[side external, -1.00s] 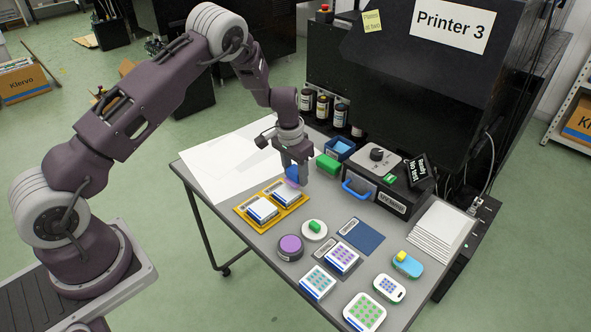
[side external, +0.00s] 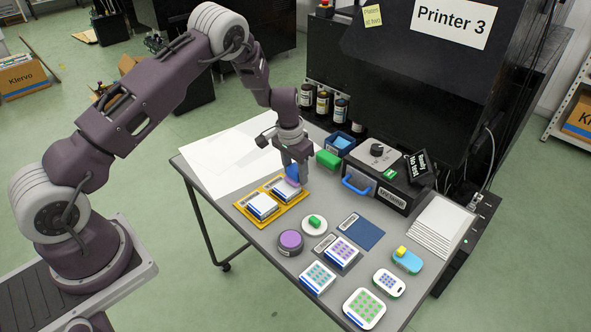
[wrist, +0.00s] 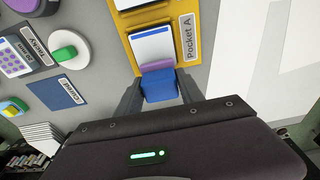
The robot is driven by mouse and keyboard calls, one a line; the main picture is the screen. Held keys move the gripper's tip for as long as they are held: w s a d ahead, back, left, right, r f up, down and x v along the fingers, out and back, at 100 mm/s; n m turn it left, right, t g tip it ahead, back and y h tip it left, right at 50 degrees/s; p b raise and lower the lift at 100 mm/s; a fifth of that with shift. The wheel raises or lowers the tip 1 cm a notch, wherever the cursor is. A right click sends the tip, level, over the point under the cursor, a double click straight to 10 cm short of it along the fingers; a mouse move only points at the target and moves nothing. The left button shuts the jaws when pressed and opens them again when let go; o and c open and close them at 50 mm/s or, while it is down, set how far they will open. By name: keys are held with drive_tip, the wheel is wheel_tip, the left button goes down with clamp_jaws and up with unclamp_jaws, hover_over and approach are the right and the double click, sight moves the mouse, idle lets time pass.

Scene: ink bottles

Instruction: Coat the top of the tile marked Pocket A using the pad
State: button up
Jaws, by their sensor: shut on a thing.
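My gripper (side external: 296,176) is shut on a blue pad (side external: 292,174) with a pinkish-purple underside. The pad is at the far right end of the yellow tray (side external: 243,212), low over the tile marked Pocket A (side external: 283,192). In the wrist view the pad (wrist: 160,86) sits between my fingers at the near edge of that tile (wrist: 151,46). The visible top of the tile is white there, beside the Pocket A label (wrist: 187,36). I cannot tell whether the pad touches the tile.
A second white-topped tile (side external: 262,206) sits in the same tray. A round purple ink pad (side external: 291,240) and a white dish with a green block (side external: 314,223) stand in front. A green box (side external: 328,159) and a black machine with a blue handle (side external: 357,185) are close on the right.

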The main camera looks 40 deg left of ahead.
sight(296, 168)
drive_tip(key=shift+f, duration=0.35)
drive_tip(key=shift+s+r, duration=0.1)
drive_tip(key=shift+s, duration=3.25)
drive_tip(key=shift+f, duration=0.2)
drive_tip(key=shift+w, duration=0.2)
drive_tip(key=shift+c, duration=0.5)
drive_tip(key=shift+w, duration=3.15)
drive_tip(key=shift+r, duration=3.05)
